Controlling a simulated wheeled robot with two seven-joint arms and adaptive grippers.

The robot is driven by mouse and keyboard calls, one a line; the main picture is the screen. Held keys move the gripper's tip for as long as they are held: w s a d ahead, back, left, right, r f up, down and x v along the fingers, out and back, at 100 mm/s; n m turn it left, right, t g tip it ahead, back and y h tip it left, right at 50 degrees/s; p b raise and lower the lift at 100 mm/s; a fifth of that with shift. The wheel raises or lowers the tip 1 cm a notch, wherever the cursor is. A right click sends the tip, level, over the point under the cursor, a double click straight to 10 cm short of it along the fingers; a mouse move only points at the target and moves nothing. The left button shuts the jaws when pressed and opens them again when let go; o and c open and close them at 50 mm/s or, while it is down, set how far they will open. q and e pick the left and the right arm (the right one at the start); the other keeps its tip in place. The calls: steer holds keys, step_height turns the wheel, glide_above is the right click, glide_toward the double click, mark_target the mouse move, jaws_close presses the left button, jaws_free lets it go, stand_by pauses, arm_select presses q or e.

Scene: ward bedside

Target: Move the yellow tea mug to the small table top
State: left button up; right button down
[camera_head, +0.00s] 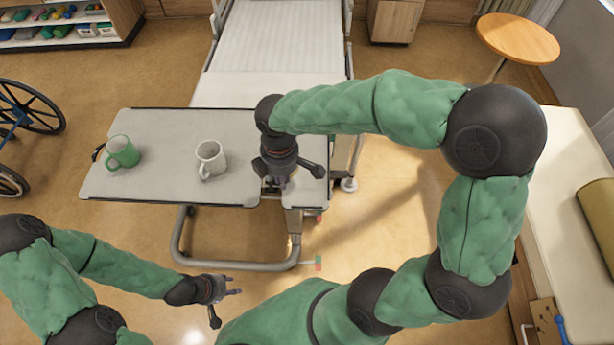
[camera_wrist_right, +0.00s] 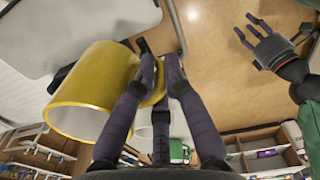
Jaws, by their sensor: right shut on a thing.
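The yellow mug (camera_wrist_right: 85,88) shows large and tilted in the right wrist view. My right gripper (camera_wrist_right: 158,65) is shut on its handle side. In the head view my right gripper (camera_head: 288,180) is over the right end of the overbed table, and its wrist hides the mug. A narrow right section (camera_head: 312,194) of that table shows beside the wide grey section (camera_head: 160,185). A small round wooden table (camera_head: 518,38) stands at the far right. My left gripper (camera_head: 222,291) is open and empty in front of the table; it also shows in the wrist view (camera_wrist_right: 262,38).
A white mug (camera_head: 210,159) and a green mug (camera_head: 122,152) stand on the wide section. A bed (camera_head: 277,40) is behind the table. A wheelchair (camera_head: 22,115) is at left, and a long cream surface (camera_head: 565,215) is at right.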

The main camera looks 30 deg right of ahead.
steer(key=d+f, duration=0.2)
steer(key=w+d+f+b, duration=0.1)
steer(key=d+f, duration=0.1)
steer(key=w+d+f, duration=0.1)
steer(key=d+f, duration=0.1)
steer(key=d, duration=0.1)
steer(key=shift+d+f+b, duration=0.1)
steer(key=shift+f+b, duration=0.25)
steer(key=shift+b, duration=0.05)
steer(key=shift+w+d+f+b, duration=0.15)
steer(key=shift+f+b, duration=0.3)
steer(key=shift+f, duration=1.25)
steer(key=shift+f, duration=0.2)
steer(key=c, duration=1.3)
jaws_free()
step_height(320, 180, up, 12)
steer(key=p, duration=0.3)
steer(key=shift+r, duration=0.2)
